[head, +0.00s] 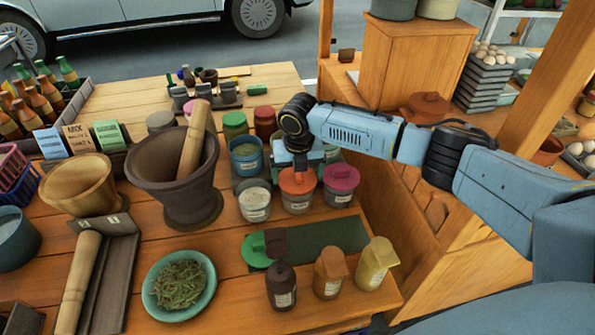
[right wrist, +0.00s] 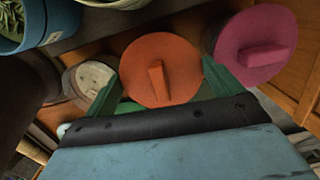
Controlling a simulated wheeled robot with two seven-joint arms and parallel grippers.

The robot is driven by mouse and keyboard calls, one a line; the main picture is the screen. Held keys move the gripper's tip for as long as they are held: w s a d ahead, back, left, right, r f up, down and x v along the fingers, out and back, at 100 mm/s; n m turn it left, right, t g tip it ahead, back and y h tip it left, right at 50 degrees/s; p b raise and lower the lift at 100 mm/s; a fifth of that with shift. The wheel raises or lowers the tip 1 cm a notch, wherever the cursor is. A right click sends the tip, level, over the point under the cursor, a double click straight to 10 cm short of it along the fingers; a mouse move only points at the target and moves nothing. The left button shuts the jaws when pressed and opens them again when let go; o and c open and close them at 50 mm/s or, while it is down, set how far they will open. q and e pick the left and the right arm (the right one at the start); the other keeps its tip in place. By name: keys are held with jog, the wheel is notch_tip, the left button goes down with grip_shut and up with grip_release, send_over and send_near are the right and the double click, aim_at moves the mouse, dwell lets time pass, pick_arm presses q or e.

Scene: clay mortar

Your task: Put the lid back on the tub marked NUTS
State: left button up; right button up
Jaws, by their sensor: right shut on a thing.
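My right gripper (head: 297,172) points down at an orange lid (head: 298,181). In the right wrist view its green fingers (right wrist: 160,92) stand on either side of the orange lid (right wrist: 158,66), shut on it, with its knob between them. The lid is over a small labelled tub (head: 298,203); I cannot tell whether it rests fully on the rim. To its left an open tub (head: 255,207) shows pale contents. To its right is a tub with a pink lid (head: 341,178). The labels are too small to read, so I cannot tell which says NUTS. My left gripper is out of view.
Behind is an open blue tub (head: 246,158) with green contents. A dark mortar with pestle (head: 172,170) stands left. A green lid (head: 256,252) lies in front by a dark green mat (head: 325,238). Several small jars (head: 330,273) and a bowl of herbs (head: 179,285) are nearer.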

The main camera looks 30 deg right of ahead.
jog(key=shift+p, duration=0.4)
dwell(0.4)
dwell(0.4)
jog(key=o, duration=0.7)
jog(key=shift+c, duration=0.2)
jog(key=shift+r+p, duration=3.55)
jog(key=shift+p, duration=0.2)
